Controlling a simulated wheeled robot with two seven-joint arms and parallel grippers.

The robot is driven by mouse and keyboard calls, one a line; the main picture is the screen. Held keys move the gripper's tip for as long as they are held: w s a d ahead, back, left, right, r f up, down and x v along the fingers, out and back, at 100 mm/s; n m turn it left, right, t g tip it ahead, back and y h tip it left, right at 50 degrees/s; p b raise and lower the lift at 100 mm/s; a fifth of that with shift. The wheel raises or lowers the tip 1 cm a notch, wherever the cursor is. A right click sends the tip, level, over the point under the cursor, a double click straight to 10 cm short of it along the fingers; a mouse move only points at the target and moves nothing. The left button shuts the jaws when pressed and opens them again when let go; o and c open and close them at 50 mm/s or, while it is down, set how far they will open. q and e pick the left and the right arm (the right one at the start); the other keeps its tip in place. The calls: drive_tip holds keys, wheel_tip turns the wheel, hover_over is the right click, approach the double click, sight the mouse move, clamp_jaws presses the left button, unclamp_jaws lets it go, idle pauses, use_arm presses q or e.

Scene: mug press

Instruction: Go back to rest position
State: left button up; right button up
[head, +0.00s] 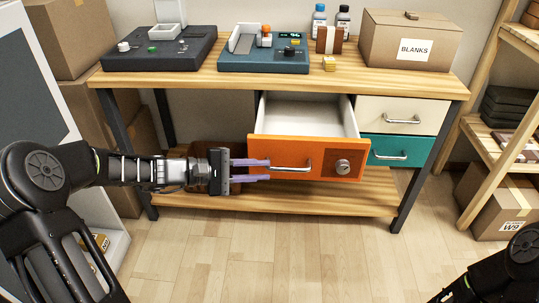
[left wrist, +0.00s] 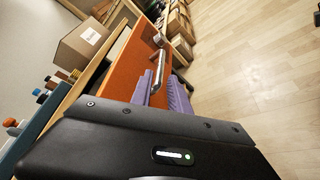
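My left gripper (head: 268,170) reaches in from the left in front of the orange drawer (head: 262,146). Its two purple fingers are apart with nothing between them in the head view. The fingertips end at the left end of the drawer's silver handle (head: 300,168). In the left wrist view, the handle (left wrist: 158,68) shows just beyond the fingers (left wrist: 163,90); I cannot tell if they touch it. The orange drawer is pulled out, and the visible part of its pale inside is empty. My right gripper is not in view; only part of my right arm shows at lower right.
The wooden bench (head: 185,84) holds a dark press (head: 165,50), a blue-grey device (head: 262,55), bottles and a BLANKS box (head: 410,42). A cream drawer (head: 400,110) and a teal drawer (head: 385,152) are shut. A shelf stands right; the floor in front is clear.

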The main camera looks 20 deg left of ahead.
use_arm(q)
drive_tip(key=shift+f, duration=0.1)
